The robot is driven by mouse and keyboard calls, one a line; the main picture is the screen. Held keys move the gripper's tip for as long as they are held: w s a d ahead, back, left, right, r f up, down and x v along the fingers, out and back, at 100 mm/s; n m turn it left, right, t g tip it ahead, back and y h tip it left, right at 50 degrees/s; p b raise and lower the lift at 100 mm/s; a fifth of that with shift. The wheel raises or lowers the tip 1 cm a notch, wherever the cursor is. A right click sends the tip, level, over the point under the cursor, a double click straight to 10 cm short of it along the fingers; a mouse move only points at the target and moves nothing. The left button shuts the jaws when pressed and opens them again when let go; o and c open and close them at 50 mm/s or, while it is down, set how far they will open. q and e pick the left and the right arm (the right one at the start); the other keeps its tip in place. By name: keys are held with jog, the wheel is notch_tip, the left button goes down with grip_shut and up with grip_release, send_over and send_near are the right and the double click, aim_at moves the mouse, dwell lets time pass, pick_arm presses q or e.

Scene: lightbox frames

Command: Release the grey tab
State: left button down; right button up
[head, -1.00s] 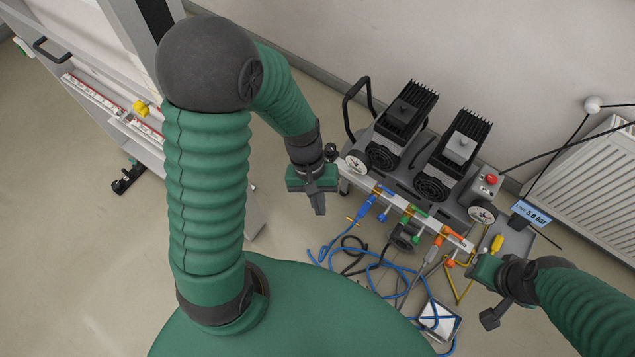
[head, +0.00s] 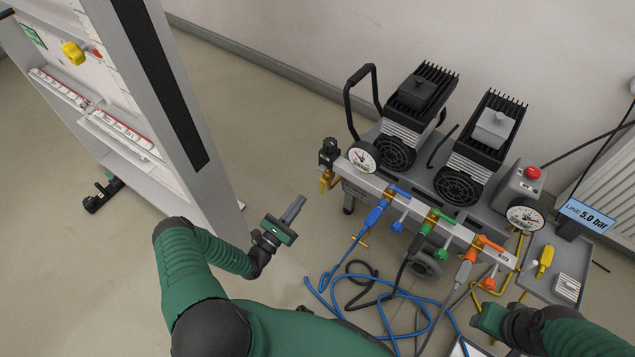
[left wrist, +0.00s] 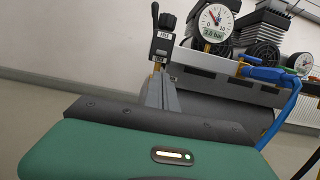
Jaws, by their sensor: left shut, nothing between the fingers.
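A silver manifold rail (head: 425,220) runs along the front of the compressor, with blue (head: 378,212), green (head: 426,228) and orange (head: 489,243) fittings. A grey hose plug (head: 463,272) hangs by the orange fitting; I cannot make out for sure which part is the grey tab. A black valve knob (head: 329,148) with a brass outlet stands at the rail's left end; it also shows in the left wrist view (left wrist: 164,38). My left gripper (head: 299,203) is shut and empty, apart from the rail, below and left of it. My right gripper (head: 482,318) is at lower right, its fingers hidden.
Dial gauges (head: 364,156) and (head: 525,218) flank the rail. Blue hose (head: 385,300) loops lie on the floor below. A tray (head: 535,262) holds a yellow tool at right. A grey frame post (head: 190,110) stands left of my left gripper. The floor between post and compressor is clear.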

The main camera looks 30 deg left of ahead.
aim_at(322, 168)
pick_arm(q)
jog(key=b+x, duration=0.3)
jog(key=x, duration=0.7)
